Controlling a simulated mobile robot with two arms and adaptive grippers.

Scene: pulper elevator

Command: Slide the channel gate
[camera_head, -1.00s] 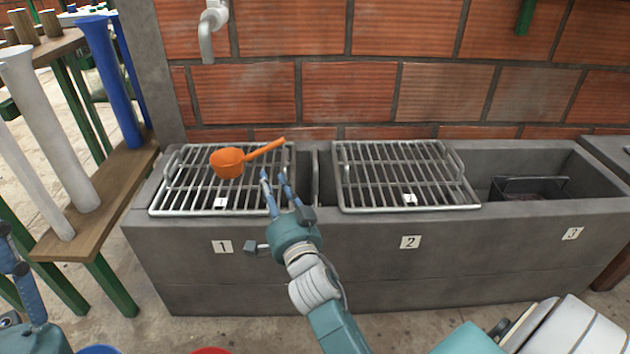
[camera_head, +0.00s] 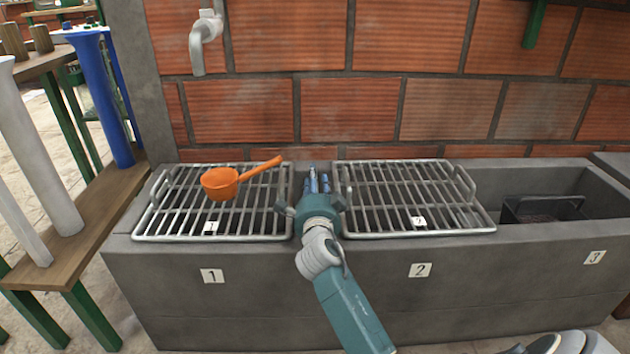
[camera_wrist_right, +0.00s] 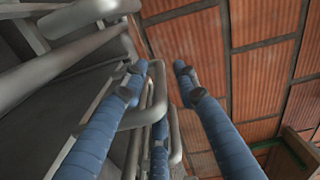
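My right gripper (camera_head: 318,184) is at the narrow gap between the two metal grates, fingers pointing toward the brick wall. It covers most of the gap, so the channel gate is largely hidden in the head view. In the right wrist view, the blue fingers (camera_wrist_right: 158,78) are spread apart. A grey bent metal bar (camera_wrist_right: 149,114), possibly the gate's handle, shows between and behind them. I cannot tell whether the fingers touch it. My left gripper is not in view.
The left grate (camera_head: 255,222) bears an orange ladle (camera_head: 221,184). The right grate (camera_head: 440,200) is bare except for a small label. A dark container (camera_head: 540,208) sits in the open trough at right. A wooden bench (camera_head: 100,215) with tall tubes stands at left.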

